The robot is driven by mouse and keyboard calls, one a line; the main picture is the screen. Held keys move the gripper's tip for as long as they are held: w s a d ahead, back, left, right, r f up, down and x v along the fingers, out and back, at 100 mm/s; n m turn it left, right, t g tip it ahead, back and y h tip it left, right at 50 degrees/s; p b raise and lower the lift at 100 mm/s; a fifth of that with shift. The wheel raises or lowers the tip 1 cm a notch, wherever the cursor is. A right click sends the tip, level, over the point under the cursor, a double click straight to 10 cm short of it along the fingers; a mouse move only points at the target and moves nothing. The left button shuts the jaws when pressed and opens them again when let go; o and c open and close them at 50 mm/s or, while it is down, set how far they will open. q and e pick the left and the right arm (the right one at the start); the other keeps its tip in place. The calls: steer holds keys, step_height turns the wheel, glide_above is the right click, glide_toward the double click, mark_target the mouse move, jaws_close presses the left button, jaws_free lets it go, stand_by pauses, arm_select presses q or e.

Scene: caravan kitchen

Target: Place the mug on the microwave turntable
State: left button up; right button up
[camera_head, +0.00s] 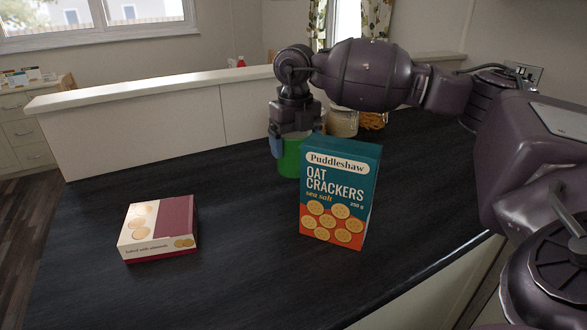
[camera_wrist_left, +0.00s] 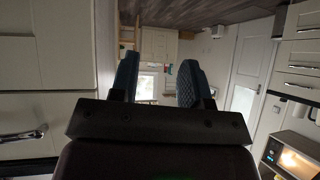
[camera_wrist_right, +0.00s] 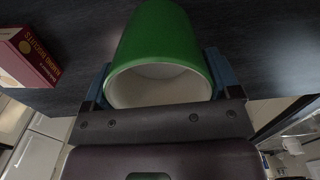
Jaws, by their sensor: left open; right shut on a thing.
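The green mug (camera_head: 290,160) with a white inside is at the far side of the dark counter, partly hidden behind the cracker box. My right gripper (camera_head: 289,140) reaches down from above and is shut on the mug, with blue fingers on both sides of it. In the right wrist view the mug (camera_wrist_right: 163,48) has its open rim towards the camera. I cannot tell whether its base touches the counter. My left gripper (camera_wrist_left: 157,82) is open and empty, seen only in its own wrist view. A microwave with a lit inside (camera_wrist_left: 292,158) shows at lower right there; its turntable is not clear.
An upright oat crackers box (camera_head: 336,200) stands close in front of the mug. A biscuit box (camera_head: 160,229) lies at the left of the counter (camera_head: 230,260). Jars (camera_head: 343,122) stand behind the crackers. A raised ledge (camera_head: 150,97) bounds the back. The front middle counter is clear.

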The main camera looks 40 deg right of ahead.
mark_target(295, 167)
steer(key=shift+f+b, duration=0.45)
steer(key=shift+f, duration=2.45)
steer(key=o, duration=1.1)
steer(key=shift+f, duration=0.15)
steer(key=shift+c, duration=0.2)
